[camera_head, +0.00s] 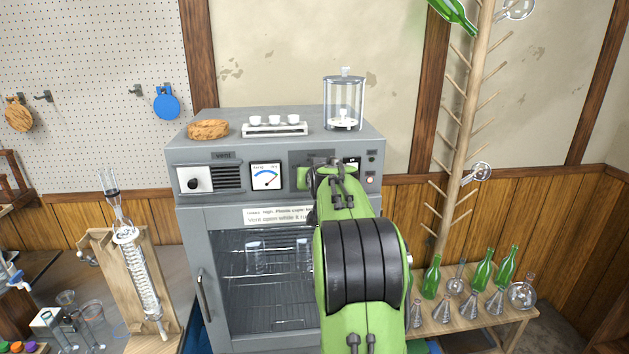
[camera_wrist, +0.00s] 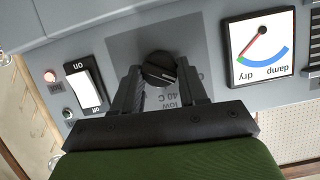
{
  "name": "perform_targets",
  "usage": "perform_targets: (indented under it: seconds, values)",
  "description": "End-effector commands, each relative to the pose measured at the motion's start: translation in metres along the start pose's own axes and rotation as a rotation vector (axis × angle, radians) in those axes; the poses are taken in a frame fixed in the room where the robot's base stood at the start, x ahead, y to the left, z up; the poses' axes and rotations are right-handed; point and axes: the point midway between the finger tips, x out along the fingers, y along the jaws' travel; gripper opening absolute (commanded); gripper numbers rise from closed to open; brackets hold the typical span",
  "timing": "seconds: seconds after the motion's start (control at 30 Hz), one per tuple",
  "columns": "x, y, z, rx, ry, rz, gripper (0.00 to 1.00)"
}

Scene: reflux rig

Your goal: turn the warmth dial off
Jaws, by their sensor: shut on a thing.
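The warmth dial is a round black knob (camera_wrist: 158,66) on the oven's grey front panel, with a pale pointer mark. Upside-down print reading "low" and "40 C" lies beside it in the wrist view. My gripper (camera_wrist: 159,78) has one finger on each side of the knob and is shut on it. In the head view my green arm reaches up to the panel, and the gripper (camera_head: 326,166) hides the dial there. The grey drying oven (camera_head: 194,237) stands against the wall with its glass door closed.
A glass jar (camera_head: 343,102), a cup rack (camera_head: 274,129) and a cork ring (camera_head: 208,129) stand on top. A peg rack (camera_head: 458,150) is to the right.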

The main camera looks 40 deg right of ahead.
Motion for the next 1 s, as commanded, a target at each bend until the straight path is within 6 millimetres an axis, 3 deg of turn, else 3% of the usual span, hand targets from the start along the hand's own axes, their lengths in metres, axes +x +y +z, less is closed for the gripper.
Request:
perform_targets:
  seconds: [0.67,0.7,0.83,1.0]
  values:
    - [0.0009,-0.0011,0.0029,-0.052,-0.008,0.020,0.12]
    - [0.0009,-0.0011,0.0030,-0.052,-0.008,0.020,0.48]
    - [0.0007,-0.0010,0.0021,-0.052,-0.006,0.020,0.67]
    - [0.0004,-0.0008,0.0012,-0.051,-0.004,0.021,0.67]
